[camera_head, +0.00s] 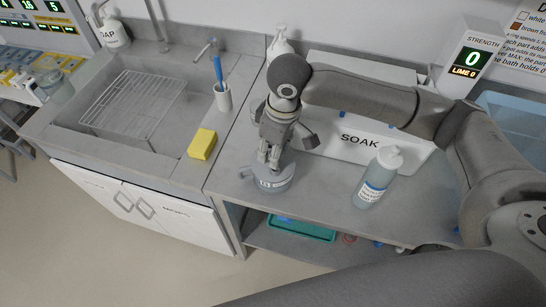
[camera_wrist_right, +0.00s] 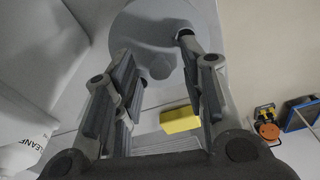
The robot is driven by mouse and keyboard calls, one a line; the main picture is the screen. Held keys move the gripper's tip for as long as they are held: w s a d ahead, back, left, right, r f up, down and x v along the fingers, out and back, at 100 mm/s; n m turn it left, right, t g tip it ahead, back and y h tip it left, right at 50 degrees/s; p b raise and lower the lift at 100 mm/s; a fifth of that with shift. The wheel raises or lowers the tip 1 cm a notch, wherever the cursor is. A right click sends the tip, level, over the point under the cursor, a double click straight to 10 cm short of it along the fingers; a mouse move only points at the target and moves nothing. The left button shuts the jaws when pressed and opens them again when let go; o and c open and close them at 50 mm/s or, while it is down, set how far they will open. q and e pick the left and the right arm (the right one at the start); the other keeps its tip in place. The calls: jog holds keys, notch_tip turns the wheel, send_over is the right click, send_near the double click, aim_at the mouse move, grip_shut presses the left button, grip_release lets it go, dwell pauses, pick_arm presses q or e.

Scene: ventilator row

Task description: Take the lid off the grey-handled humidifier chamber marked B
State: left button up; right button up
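The humidifier chamber (camera_head: 272,181) stands on the grey counter near its front edge. A small mark on its front is too small to read for certain. Its grey lid (camera_head: 256,171) appears to be on top, partly hidden by the gripper. My right gripper (camera_head: 269,158) points down just over it. In the right wrist view, my right gripper (camera_wrist_right: 156,58) has its fingers apart, with the grey chamber top (camera_wrist_right: 165,22) beyond and between the tips. I cannot tell whether the fingers touch it. My left gripper is not in view.
A white SOAK bin (camera_head: 345,143) stands behind the gripper and a cleaner bottle (camera_head: 377,178) to the right. A yellow sponge (camera_head: 202,144) and a cup with a blue brush (camera_head: 223,98) are left, beside the sink (camera_head: 95,145). A teal tray (camera_head: 300,229) lies on the shelf below.

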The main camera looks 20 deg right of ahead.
jog(key=shift+f, duration=0.45)
jog(key=shift+c, duration=0.4)
grip_shut()
jog(key=shift+r, duration=0.15)
